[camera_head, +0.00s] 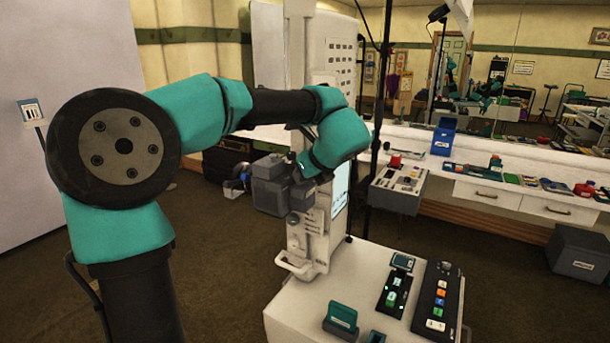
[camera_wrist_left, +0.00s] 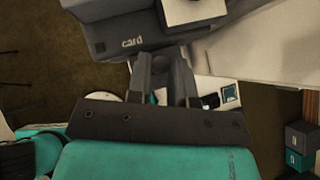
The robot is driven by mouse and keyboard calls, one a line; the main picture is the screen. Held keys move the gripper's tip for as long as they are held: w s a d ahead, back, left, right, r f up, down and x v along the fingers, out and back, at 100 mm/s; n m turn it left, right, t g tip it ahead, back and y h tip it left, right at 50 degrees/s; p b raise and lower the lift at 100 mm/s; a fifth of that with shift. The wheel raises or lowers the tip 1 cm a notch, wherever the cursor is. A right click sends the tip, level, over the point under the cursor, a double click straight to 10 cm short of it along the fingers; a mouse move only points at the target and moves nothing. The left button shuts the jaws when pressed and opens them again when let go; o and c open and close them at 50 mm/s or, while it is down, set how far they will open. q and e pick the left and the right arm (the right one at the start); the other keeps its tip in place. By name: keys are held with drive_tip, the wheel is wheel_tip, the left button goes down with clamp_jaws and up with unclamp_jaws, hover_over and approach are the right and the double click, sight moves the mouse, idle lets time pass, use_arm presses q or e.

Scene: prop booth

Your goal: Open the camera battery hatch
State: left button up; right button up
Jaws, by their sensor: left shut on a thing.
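The dark grey camera (camera_head: 270,186) is mounted on the side of a tall white column, left of the column's lit screen. My left gripper (camera_head: 300,168) comes in from above and meets the camera's upper right side; my wrist hides much of the contact. In the left wrist view the grey camera body (camera_wrist_left: 125,36) carries the word "card". There the fingers of my left gripper (camera_wrist_left: 163,66) reach to its lower edge and are shut on a small grey part of the camera. I cannot make out whether that part is the battery hatch. My right gripper is not in view.
The white column (camera_head: 310,215) stands on a white cart (camera_head: 290,305) with button panels and green holders. A control box (camera_head: 398,188) is right of the column. A long counter (camera_head: 480,155) with small items runs along the mirror. Brown floor is open at left.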

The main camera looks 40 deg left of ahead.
use_arm(q)
clamp_jaws()
drive_tip(key=shift+w+d+f+m+g+y, duration=0.1)
drive_tip(key=shift+w+d+m+g+y, duration=0.1)
drive_tip(key=shift+d+y, duration=0.7)
drive_tip(key=shift+w+d+r+m+g+y, duration=0.1)
drive_tip(key=shift+d+m+y, duration=0.15)
drive_tip(key=shift+y, duration=1.1)
drive_tip(key=shift+w+d+f+m+g+y, duration=0.15)
drive_tip(key=shift+d+y, duration=0.5)
drive_tip(key=shift+y, duration=0.5)
drive_tip(key=o, duration=0.7)
unclamp_jaws()
drive_tip(key=shift+c, duration=0.2)
